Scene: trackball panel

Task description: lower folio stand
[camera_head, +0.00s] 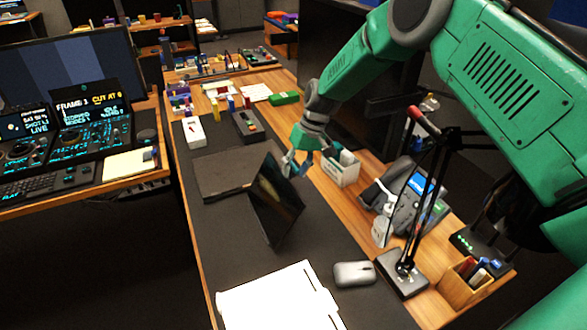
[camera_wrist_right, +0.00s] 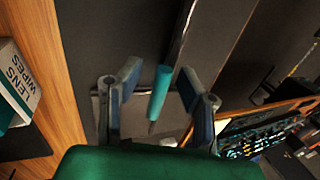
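The folio stand (camera_head: 275,200) is a dark panel standing tilted on the black desk mat, beside a flat dark slab (camera_head: 222,172) that may be its base. My right gripper (camera_head: 295,165) is at the panel's upper right edge. In the right wrist view, the fingers of my right gripper (camera_wrist_right: 158,78) are apart, with a teal bar (camera_wrist_right: 160,92) between them and visible gaps on both sides. The panel's edge (camera_wrist_right: 184,32) runs away just beyond the bar. Whether a finger touches the panel is unclear. My left gripper is not in view.
A white notebook-like item (camera_head: 280,300) and a grey mouse (camera_head: 354,274) lie on the near mat. A lens wipes box (camera_wrist_right: 18,85), also in the head view (camera_head: 343,168), stands right of the gripper. A phone (camera_head: 405,205) and lamp base (camera_head: 403,273) stand farther right.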

